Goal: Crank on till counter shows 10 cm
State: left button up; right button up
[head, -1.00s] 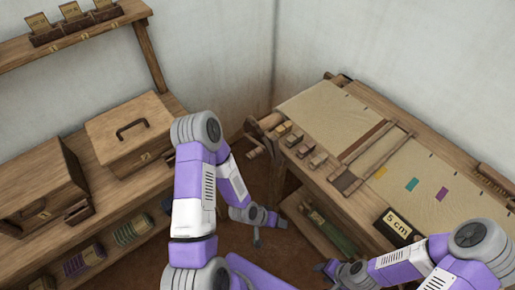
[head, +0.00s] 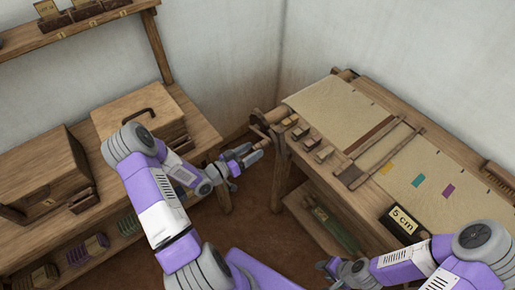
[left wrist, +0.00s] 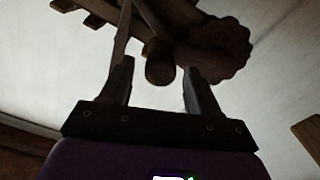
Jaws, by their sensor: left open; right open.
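The wooden crank (head: 259,130) sits at the far left end of the loom. My left gripper (head: 252,153) is open close to the crank's handle. In the left wrist view the round wooden handle (left wrist: 160,66) shows between the open fingertips (left wrist: 158,88), with the toothed wheel (left wrist: 230,48) behind it. I cannot tell whether the fingers touch the handle. The counter (head: 402,219) on the loom's near edge reads 5 cm. My right gripper (head: 328,268) is open and empty, low in front of the loom.
Cloth (head: 340,113) with small coloured patches lies over the loom (head: 347,205). Small wooden blocks (head: 314,146) line its left edge. A lidded wooden box (head: 140,105) stands on the bench at left. Floor between bench and loom is clear.

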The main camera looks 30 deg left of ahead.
aim_at(258, 147)
pick_arm(q)
jog(key=shift+x, duration=1.6)
jog(key=shift+c, duration=0.4)
grip_shut()
